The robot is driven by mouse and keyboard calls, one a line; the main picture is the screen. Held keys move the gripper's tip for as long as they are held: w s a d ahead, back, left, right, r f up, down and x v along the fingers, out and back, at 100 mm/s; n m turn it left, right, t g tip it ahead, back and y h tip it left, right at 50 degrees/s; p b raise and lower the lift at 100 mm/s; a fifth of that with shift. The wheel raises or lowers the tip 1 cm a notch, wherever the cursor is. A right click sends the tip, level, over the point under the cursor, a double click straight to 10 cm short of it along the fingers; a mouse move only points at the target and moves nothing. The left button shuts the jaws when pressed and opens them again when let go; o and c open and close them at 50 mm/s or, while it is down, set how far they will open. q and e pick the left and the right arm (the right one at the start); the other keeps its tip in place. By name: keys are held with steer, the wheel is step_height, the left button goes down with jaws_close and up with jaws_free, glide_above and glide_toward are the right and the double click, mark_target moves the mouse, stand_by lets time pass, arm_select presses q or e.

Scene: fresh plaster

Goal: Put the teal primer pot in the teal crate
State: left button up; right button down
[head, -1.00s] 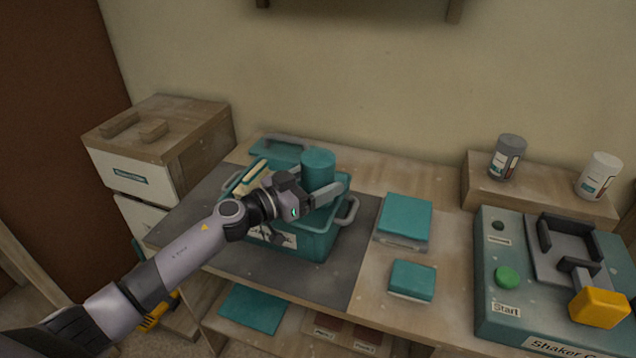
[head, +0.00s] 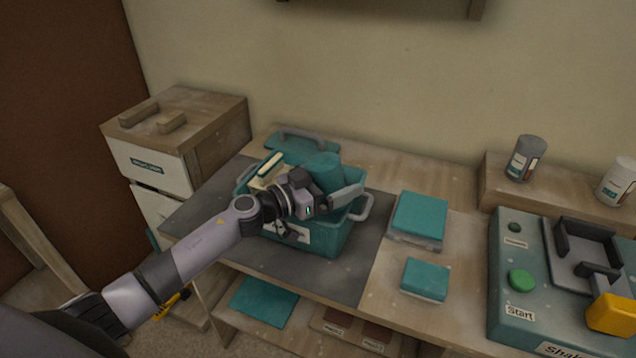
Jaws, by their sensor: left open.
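The teal primer pot (head: 323,168) is at the teal crate (head: 330,241), its upper part above the rim and leaning a little. Its lower part is hidden by my gripper and the crate, so I cannot tell whether it rests on the crate floor. My left gripper (head: 338,190) is open over the crate, right against the front of the pot in the picture. One pale finger shows at the pot's right; the other is mostly hidden. My right gripper is not in view.
Cream-coloured pieces (head: 268,170) stick up at the crate's left. A teal lid (head: 300,147) lies behind it. Two teal-topped blocks (head: 420,215) sit to the right, before the shaker (head: 510,250). A grey pot (head: 524,160) and white pot (head: 617,182) stand on a ledge.

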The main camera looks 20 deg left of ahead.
arm_select(q)
steer(key=v, duration=1.2)
steer(key=s+d+f+n+g+y, duration=0.2)
steer(key=s+f+y, duration=0.2)
steer(key=s+f, duration=0.6)
steer(key=s+d+f+n+g+y, duration=0.2)
steer(key=s+d+f+y, duration=0.1)
steer(key=s+f, duration=0.8)
steer(key=shift+s+f+n+y, duration=0.3)
steer(key=shift+n+y, duration=0.1)
steer(key=shift+y, duration=0.3)
